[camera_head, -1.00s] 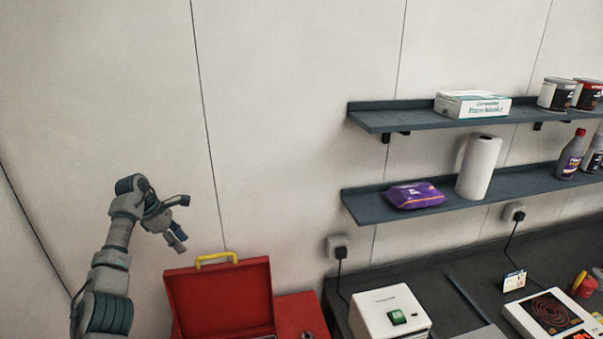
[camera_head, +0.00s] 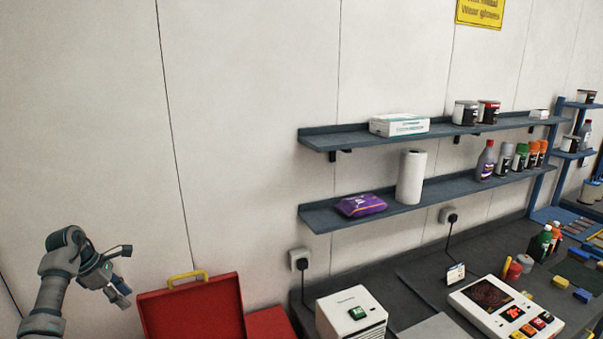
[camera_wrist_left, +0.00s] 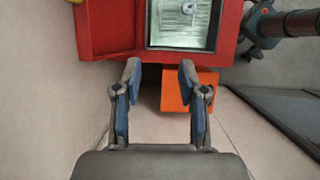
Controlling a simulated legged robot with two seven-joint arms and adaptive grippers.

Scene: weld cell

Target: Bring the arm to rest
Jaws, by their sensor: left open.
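My left arm comes in at the lower left of the head view. Its gripper (camera_head: 118,290) is raised beside the open red toolbox (camera_head: 192,312), just left of its lid. In the left wrist view the two fingers (camera_wrist_left: 160,100) stand apart with blue pads and nothing between them. The red toolbox with a metallic inside shows ahead of the fingers there (camera_wrist_left: 110,28). My right gripper is not in the head view.
A dark workbench (camera_head: 420,285) at right holds a white box (camera_head: 350,318) and a device with a dark screen (camera_head: 505,310). Two wall shelves (camera_head: 340,137) hold bottles, cans and a paper roll (camera_head: 411,177). An orange block (camera_wrist_left: 190,90) lies below the toolbox. Bare wall is behind the arm.

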